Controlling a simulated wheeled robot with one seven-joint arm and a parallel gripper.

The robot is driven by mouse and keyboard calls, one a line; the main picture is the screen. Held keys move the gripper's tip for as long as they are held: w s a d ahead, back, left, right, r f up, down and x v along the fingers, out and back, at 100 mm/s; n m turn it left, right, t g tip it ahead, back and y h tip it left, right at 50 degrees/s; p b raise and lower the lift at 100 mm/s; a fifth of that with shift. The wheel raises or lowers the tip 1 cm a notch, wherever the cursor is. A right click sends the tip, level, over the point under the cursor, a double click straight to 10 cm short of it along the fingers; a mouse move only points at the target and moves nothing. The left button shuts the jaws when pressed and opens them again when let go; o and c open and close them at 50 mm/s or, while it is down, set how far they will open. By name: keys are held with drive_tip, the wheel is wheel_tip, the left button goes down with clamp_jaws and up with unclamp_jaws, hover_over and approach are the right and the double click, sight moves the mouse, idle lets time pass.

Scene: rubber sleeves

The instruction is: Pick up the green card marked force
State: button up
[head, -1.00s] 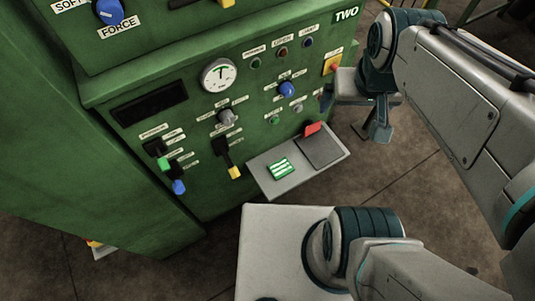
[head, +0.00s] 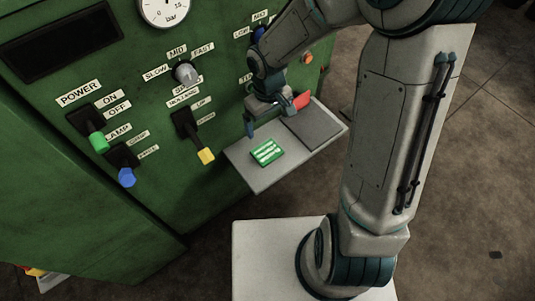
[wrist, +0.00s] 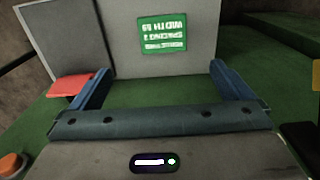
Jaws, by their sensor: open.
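A green card (head: 267,152) with white lines of print lies flat on the left part of a grey shelf (head: 262,178) at the front of the green machine. It also shows in the wrist view (wrist: 163,34), upside down, and I cannot read the word force on it. My gripper (head: 270,119) is above the shelf, behind the card and close to the machine's face. In the wrist view its two blue fingers (wrist: 160,84) are spread with nothing between them, and the card lies beyond the fingertips, roughly centred between them.
A red piece (head: 302,100) stands at the back of the shelf near my right finger, and beside the left finger in the wrist view (wrist: 72,86). A dark grey pad (head: 312,127) covers the shelf's right part. A yellow-tipped lever (head: 205,155) sticks out left of the shelf.

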sight(267, 151)
drive_tip(key=f+b, duration=0.4)
drive_tip(key=f, duration=1)
drive_tip(key=shift+a+f+b, duration=0.2)
drive_tip(key=shift+b, duration=0.15)
drive_tip(key=c, duration=0.9)
